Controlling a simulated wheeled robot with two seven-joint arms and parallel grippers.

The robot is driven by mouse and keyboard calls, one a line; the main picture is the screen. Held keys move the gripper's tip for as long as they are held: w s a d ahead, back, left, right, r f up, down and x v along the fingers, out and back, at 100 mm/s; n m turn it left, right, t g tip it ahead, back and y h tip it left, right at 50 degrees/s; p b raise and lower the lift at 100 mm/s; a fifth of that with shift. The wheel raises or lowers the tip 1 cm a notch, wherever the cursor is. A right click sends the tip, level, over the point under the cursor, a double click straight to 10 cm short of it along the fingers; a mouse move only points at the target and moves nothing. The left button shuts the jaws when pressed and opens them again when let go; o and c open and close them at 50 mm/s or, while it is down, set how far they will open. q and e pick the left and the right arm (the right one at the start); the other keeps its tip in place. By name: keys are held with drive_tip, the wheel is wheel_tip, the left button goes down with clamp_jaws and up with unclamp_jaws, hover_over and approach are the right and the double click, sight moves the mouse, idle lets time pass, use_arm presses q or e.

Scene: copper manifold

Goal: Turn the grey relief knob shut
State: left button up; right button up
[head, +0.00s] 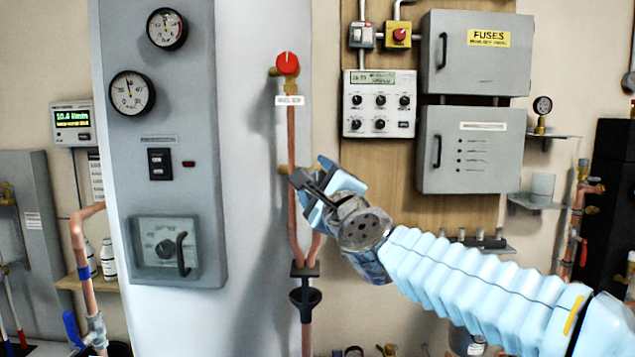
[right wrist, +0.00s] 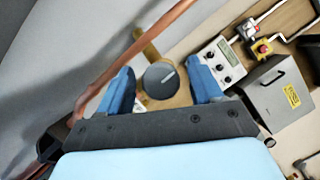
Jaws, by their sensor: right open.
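The grey relief knob (right wrist: 160,80) shows in the right wrist view as a round dark grey knob with a pale mark on its face. It sits on a brass valve body (right wrist: 150,50) beside a copper pipe (right wrist: 133,48). My right gripper (right wrist: 159,68) is open, with one blue finger on either side of the knob. I cannot tell whether either finger touches it. My left gripper is not in view.
A red knob (head: 288,63) tops the copper pipe above my gripper. A grey gauge panel (head: 190,120) stands to the left. A control box (head: 379,104) and grey fuse cabinets (head: 474,52) are to the right. A black funnel (head: 305,296) is below.

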drive_tip(key=b+v, duration=0.2)
drive_tip(key=v, duration=1.1)
drive_tip(key=shift+s, duration=0.4)
drive_tip(key=shift+f, duration=0.2)
drive_tip(key=w+a+f+n+g+h, duration=0.1)
drive_tip(key=w+f+n+g, duration=0.3)
drive_tip(key=f, duration=0.8)
drive_tip(key=w+a+f+n+h, duration=0.15)
drive_tip(key=w+f, duration=0.35)
drive_tip(key=f, duration=0.6)
drive_tip(key=d+f+n+g, duration=0.2)
drive_tip(key=f+n, duration=0.1)
drive_tip(key=f, duration=0.8)
drive_tip(key=d+f+n+g, duration=0.2)
drive_tip(key=f+g, duration=0.1)
drive_tip(key=f, duration=0.8)
drive_tip(key=s+d+f+n+g+h, duration=0.1)
drive_tip(key=s+d+f+n+g, duration=0.1)
drive_tip(key=s+f, duration=0.5)
drive_tip(key=s+d+f+n+g, duration=0.2)
drive_tip(key=s+f+g, duration=0.15)
drive_tip(key=f, duration=0.85)
drive_tip(key=s+f+n+g, duration=0.3)
drive_tip(key=s+f, duration=0.6)
drive_tip(key=s, duration=0.6)
drive_tip(key=shift+d+f+n+g+y, duration=0.2)
drive_tip(key=shift+d+n+g+y, duration=0.15)
drive_tip(key=shift+g, duration=0.1)
